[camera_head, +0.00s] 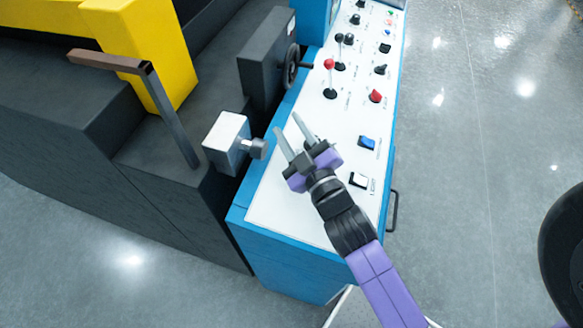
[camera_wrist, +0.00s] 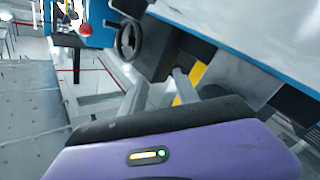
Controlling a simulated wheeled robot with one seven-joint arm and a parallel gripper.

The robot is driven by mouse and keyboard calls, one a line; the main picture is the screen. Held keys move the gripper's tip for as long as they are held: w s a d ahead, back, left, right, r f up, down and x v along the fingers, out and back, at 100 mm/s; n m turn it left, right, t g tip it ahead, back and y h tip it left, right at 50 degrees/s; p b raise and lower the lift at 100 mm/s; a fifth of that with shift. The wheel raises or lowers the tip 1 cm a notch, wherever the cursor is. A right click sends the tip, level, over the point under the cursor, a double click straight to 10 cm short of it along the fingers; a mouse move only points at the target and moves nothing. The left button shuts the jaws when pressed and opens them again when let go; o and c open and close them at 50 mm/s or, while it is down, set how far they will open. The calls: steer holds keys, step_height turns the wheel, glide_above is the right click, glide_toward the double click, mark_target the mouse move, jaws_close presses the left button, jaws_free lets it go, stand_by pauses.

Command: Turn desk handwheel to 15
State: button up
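The black desk handwheel (camera_head: 291,64) stands upright on the side of a dark box (camera_head: 266,55) at the desk's left edge. A small handle sticks out from it to the right. It also shows in the wrist view (camera_wrist: 128,38), upper left of the fingers. Its dial or number cannot be read. My gripper (camera_head: 288,123) is open and empty above the near part of the white desk top (camera_head: 285,195). Its fingers point toward the handwheel's side of the desk, apart from the wheel. In the wrist view the two fingers (camera_wrist: 160,92) show a gap between them.
A white box with a grey knob (camera_head: 259,148) is just left of my gripper. A red-knobbed lever (camera_head: 329,78), other levers and buttons stand on the desk top. A dark machine with a yellow frame (camera_head: 155,60) is at left.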

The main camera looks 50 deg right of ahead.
steer(key=s+a+y, duration=0.1)
steer(key=s+a, duration=0.1)
steer(key=s+a+f+y, duration=0.1)
steer(key=s+a, duration=0.1)
steer(key=a, duration=0.1)
steer(key=s+a+y+p, duration=0.1)
steer(key=s+a, duration=0.1)
steer(key=shift+a+f+m, duration=0.25)
steer(key=shift+m, duration=0.05)
